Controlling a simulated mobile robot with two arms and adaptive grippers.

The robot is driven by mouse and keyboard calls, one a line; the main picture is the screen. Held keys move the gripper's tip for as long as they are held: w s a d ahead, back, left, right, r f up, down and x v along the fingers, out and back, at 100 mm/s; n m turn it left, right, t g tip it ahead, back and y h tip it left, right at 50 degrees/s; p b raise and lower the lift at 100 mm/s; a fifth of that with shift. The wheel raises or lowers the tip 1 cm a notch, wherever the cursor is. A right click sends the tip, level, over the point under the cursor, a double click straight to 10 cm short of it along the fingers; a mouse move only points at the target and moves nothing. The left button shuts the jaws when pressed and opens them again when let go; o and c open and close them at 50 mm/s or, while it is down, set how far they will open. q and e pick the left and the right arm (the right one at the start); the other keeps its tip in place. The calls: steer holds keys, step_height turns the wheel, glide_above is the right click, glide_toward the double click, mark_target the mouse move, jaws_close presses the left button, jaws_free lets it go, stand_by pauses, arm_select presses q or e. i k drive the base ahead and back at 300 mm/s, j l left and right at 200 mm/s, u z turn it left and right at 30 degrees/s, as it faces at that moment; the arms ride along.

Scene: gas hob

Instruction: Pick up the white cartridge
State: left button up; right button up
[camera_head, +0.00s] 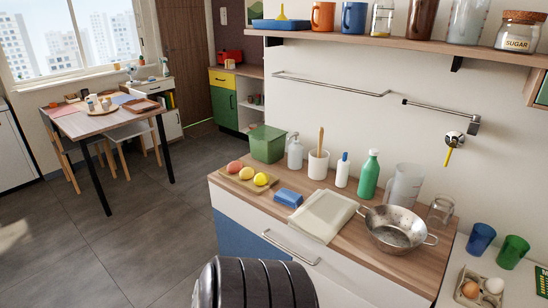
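I cannot pick out a thing that is surely the white cartridge. Neither of my grippers shows in the head view. A dark ribbed rounded part at the bottom middle appears to be mine and hides part of the drawer front.
The counter also holds a green bin (267,144), a fruit board (236,181), a blue sponge (288,197), a folded cloth (324,214) and a steel colander (395,228). A shelf (420,43) hangs above. A dining table (92,121) stands far left; the grey floor between is clear.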

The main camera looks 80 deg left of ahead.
mark_target(344, 164)
steer(key=u, duration=2)
steer(key=i+j, duration=0.1)
steer(key=j, duration=0.2)
